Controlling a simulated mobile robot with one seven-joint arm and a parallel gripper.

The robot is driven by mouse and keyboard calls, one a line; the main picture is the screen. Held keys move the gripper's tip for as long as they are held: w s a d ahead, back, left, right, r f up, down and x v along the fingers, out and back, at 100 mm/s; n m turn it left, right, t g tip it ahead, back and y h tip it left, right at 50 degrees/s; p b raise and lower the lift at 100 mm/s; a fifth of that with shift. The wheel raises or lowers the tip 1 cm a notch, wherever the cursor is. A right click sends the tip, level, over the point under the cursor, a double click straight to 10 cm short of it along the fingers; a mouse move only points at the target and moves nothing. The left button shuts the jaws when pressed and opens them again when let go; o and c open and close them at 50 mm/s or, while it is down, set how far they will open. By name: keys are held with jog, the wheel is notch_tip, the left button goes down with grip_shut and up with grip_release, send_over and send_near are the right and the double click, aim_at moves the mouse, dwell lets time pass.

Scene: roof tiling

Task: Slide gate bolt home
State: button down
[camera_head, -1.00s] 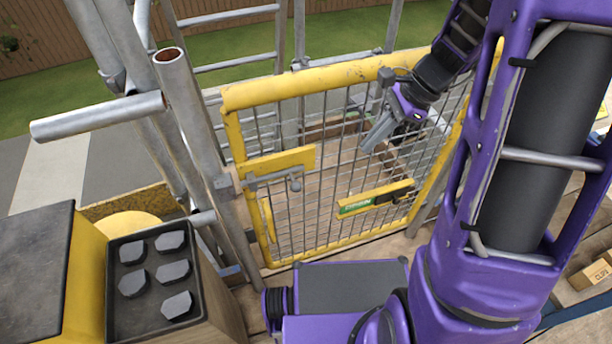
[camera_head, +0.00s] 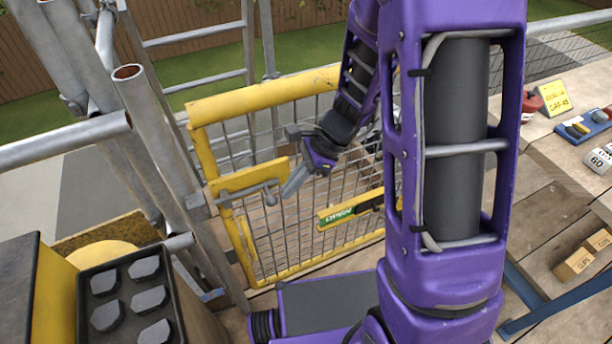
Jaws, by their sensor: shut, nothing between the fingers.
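The yellow mesh gate (camera_head: 262,97) stands left of centre, beside a grey scaffold post. On its left side is a yellow plate (camera_head: 232,180) carrying a grey bolt (camera_head: 243,191) with a small round knob (camera_head: 270,201) hanging near the right end. The bolt's left end points toward a grey bracket (camera_head: 196,200) on the post; whether it enters the bracket is too small to tell. My gripper (camera_head: 288,192) is shut and empty, its tips just right of the knob. I cannot tell whether they touch it.
Scaffold tubes (camera_head: 128,73) crowd the left. A black tray (camera_head: 128,262) of dark pieces is at the lower left. A wooden bench (camera_head: 560,150) with small items is at the right. A green-labelled yellow bar (camera_head: 342,213) crosses the lower mesh.

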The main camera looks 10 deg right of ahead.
jog(key=shift+a+f, duration=0.15)
jog(key=shift+a, duration=0.25)
jog(key=shift+s+a, duration=0.1)
jog(key=a, duration=0.2)
jog(key=s+a, duration=0.1)
jog(key=a, duration=0.2)
jog(key=shift+s, duration=0.2)
